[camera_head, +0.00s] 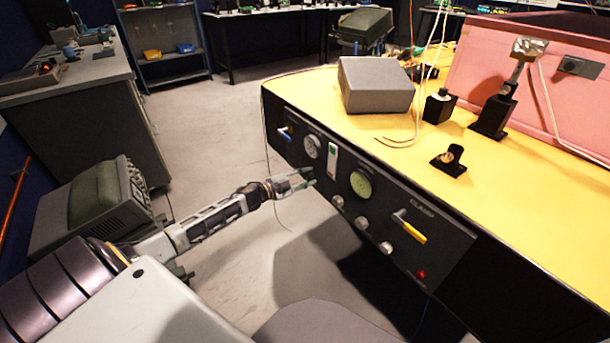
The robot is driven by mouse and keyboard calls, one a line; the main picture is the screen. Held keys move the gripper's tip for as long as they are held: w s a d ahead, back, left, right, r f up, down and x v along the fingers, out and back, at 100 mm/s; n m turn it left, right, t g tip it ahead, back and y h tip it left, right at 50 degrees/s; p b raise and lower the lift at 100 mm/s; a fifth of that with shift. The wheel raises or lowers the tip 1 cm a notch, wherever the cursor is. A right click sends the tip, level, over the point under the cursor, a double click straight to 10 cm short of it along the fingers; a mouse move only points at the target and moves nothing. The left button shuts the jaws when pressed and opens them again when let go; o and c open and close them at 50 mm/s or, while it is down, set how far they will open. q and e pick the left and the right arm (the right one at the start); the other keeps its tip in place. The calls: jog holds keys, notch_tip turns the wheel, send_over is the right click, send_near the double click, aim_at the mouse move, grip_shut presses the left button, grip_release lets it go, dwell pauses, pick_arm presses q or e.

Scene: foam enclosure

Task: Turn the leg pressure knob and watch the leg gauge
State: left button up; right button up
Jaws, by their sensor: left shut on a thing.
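A black control panel (330,178) runs along the front of the yellow-topped bench. It carries a small white gauge (312,146) and a larger yellow-green gauge (361,184); their readings and small labels are too small to read. Several round silver knobs line its lower part, including one (338,201), another (362,222) and a third (387,248). My left gripper (304,181) is at the panel's lower left, below the white gauge, shut on a small knob that its fingers mostly hide. I cannot read which knob it is. My right gripper is out of view.
The panel also has a blue-handled lever (285,131), a yellow-handled lever (411,229) near the word CLAMP and a red button (421,274). A grey box (376,85) and black fixtures stand on the bench. A green-screened instrument (95,205) stands beside my left arm.

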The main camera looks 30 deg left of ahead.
pick_arm(q)
jog(key=shift+d+m, duration=0.1)
jog(key=shift+m, duration=1.1)
jog(key=shift+m+y+p, duration=0.35)
jog(key=shift+m+y, duration=0.05)
jog(key=shift+m, duration=1.6)
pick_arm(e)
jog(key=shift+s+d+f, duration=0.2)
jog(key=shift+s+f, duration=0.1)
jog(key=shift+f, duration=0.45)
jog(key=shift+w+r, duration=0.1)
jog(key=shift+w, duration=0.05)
pick_arm(q)
jog(key=o, duration=1.1)
jog(key=shift+c, duration=0.2)
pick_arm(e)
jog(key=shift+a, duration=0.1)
pick_arm(q)
jog(key=shift+s, duration=0.2)
jog(key=f+v, duration=0.1)
jog(key=v, duration=1)
jog(key=shift+s+r, duration=0.3)
jog(key=shift+r, duration=0.05)
